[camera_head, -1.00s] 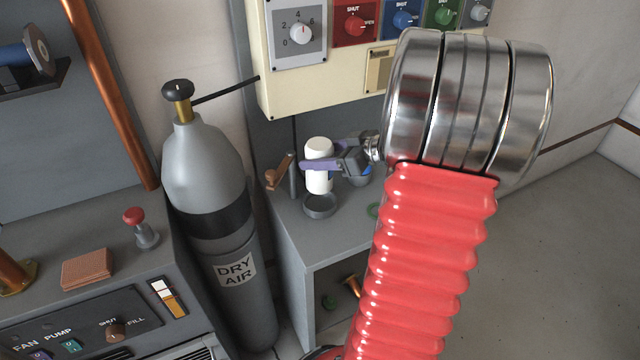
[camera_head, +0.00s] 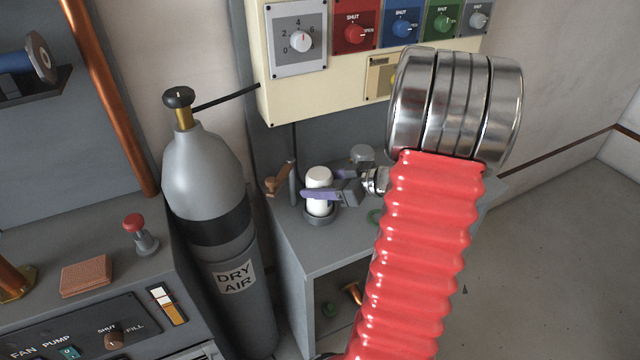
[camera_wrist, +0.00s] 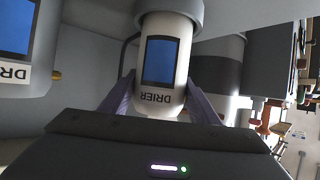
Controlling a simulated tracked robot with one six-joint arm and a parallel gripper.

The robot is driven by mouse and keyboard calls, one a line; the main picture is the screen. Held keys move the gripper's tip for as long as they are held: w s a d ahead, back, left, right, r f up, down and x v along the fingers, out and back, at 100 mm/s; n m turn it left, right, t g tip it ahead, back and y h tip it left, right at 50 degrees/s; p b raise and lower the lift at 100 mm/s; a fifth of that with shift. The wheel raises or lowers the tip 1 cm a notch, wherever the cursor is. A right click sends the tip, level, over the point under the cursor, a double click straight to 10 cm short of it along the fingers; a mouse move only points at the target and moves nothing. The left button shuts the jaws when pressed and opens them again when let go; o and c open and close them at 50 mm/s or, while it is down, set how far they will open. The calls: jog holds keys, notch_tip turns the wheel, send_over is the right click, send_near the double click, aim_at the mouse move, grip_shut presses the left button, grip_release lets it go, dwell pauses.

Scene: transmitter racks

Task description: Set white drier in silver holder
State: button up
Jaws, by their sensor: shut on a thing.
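The white drier (camera_head: 319,178) is upright on the grey cabinet top, and its label and blue window show upside down on the drier in the wrist view (camera_wrist: 179,88). My gripper (camera_head: 321,194) is shut on the drier, with purple fingers on either side of it. The silver holder (camera_head: 320,219) is a short round cup on the cabinet top. The drier's lower end sits within the holder's rim, which also shows in the wrist view (camera_wrist: 196,14). Whether the drier rests on the holder's floor is hidden.
A second, greyish drier (camera_wrist: 17,40) stands close by, behind my gripper in the head view (camera_head: 361,155). A brown-handled lever (camera_head: 280,178) stands just left of the holder. The dry air cylinder (camera_head: 205,175) stands further left.

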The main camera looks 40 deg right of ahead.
jog(key=shift+f, duration=0.1)
jog(key=o, duration=1.4)
jog(key=shift+s+d+r, duration=0.2)
jog(key=shift+s+r, duration=0.15)
jog(key=shift+s, duration=0.15)
jog(key=v, duration=1.1)
